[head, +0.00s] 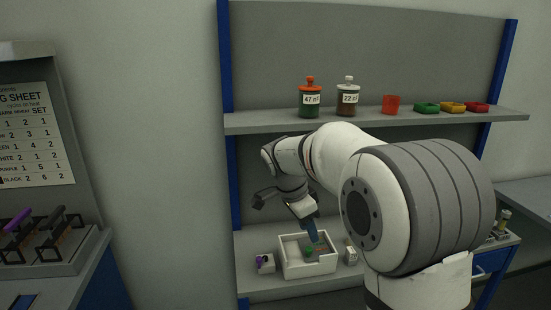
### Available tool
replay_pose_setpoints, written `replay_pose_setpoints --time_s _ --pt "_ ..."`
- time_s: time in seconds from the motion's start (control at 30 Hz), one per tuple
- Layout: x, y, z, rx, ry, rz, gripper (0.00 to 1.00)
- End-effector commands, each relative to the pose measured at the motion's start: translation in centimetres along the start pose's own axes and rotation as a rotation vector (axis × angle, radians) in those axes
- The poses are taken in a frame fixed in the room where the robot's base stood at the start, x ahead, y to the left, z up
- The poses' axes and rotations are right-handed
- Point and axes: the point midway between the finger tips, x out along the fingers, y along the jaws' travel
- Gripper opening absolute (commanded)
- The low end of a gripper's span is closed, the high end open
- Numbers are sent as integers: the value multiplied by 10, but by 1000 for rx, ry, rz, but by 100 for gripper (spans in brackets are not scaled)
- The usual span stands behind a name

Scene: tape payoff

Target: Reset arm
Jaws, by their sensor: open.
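My gripper (312,234) hangs from my white arm in front of the shelf unit and points down over a white open bin (309,272). A green piece and a small reddish piece lie in the bin. My arm hides much of the shelf unit's right half.
A purple-topped small block (265,263) stands left of the bin, a small pale block (351,255) right of it. The upper shelf (260,121) holds two labelled jars, a red cup (391,104) and coloured trays. A lever console (60,262) stands at left.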

Motion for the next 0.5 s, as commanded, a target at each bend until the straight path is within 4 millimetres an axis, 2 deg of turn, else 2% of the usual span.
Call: replay_pose_setpoints --time_s 0.03,0.2,0.5 --pt "-13 22 -8 -72 -22 -15 41" --pt "-30 93 -14 -386 -90 -89 41" --pt "-36 205 2 -898 -109 -272 41"
